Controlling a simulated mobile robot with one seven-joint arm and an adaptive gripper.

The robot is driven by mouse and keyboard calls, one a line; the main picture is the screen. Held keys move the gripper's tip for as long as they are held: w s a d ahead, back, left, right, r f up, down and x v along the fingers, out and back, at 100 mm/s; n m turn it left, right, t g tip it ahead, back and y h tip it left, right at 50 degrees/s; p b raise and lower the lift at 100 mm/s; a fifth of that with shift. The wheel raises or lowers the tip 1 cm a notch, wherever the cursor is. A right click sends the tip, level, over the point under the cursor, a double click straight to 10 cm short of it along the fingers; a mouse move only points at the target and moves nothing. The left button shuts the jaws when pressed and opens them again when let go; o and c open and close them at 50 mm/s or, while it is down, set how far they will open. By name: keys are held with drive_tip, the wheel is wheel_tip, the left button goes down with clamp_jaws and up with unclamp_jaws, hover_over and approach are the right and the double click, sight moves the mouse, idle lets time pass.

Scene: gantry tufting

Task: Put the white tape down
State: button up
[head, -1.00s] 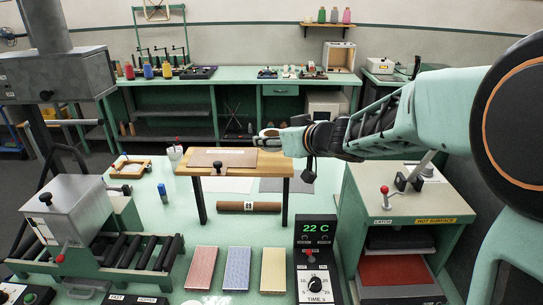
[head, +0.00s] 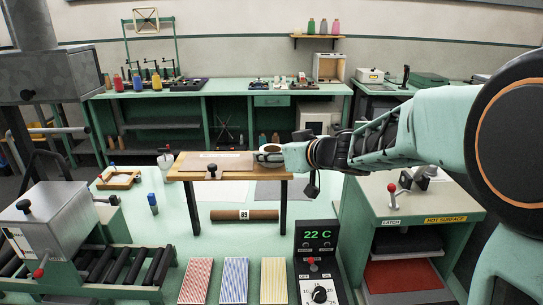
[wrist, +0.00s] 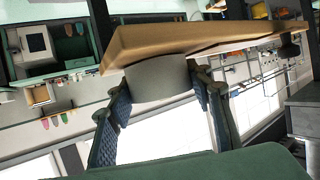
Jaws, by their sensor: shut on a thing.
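The white tape (head: 269,153) is a short white roll with a brown core, at the right end of the raised wooden stand (head: 236,174) in the head view. My gripper (head: 287,156) reaches in from the right and is shut on it. In the wrist view the tape (wrist: 160,79) shows as a grey-white cylinder between the two blue-grey pads of my gripper (wrist: 163,108). There it meets the wooden slab (wrist: 200,38) with no visible gap. I cannot tell whether the stand bears its weight.
A brown board with a black knob (head: 212,172) lies on the stand, left of the tape. Under the stand is a brown roll labelled 89 (head: 262,215). A 22 C timer box (head: 318,262) stands in front. A press marked hot surface (head: 432,208) stands right.

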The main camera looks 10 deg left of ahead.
drive_tip(key=shift+f, duration=0.1)
drive_tip(key=o, duration=1.2)
drive_tip(key=shift+c, duration=0.2)
drive_tip(key=shift+r, duration=0.2)
drive_tip(key=p+v, duration=0.2)
drive_tip(key=v, duration=1)
drive_tip(key=shift+w+a, duration=0.1)
